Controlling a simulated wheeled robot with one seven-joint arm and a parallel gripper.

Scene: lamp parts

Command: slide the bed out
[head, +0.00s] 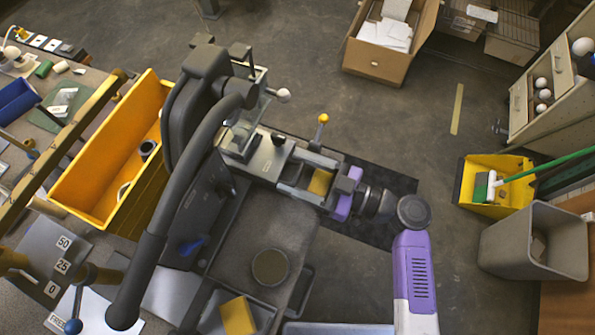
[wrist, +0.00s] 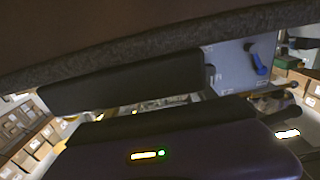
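A dark grey machine (head: 205,150) with a thick curved black bar stands left of centre in the head view. A flat grey metal bed-like part (head: 262,160) extends from it to the right, with a small black knob on top. My gripper (head: 318,183), with a purple body, is at the right end of this part. Light grey bars and a yellow piece show there; I cannot tell whether the fingers touch the part. In the wrist view, dark bars and my purple housing fill most of the picture, and a grey panel with a blue lever (wrist: 258,62) shows behind.
A yellow bin (head: 110,160) stands left of the machine. A yellow-knobbed lever (head: 322,119) rises beside my gripper. A cardboard box (head: 376,66) is at the back, a yellow dustpan (head: 478,205) and grey waste bin (head: 520,250) at right. Floor between is clear.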

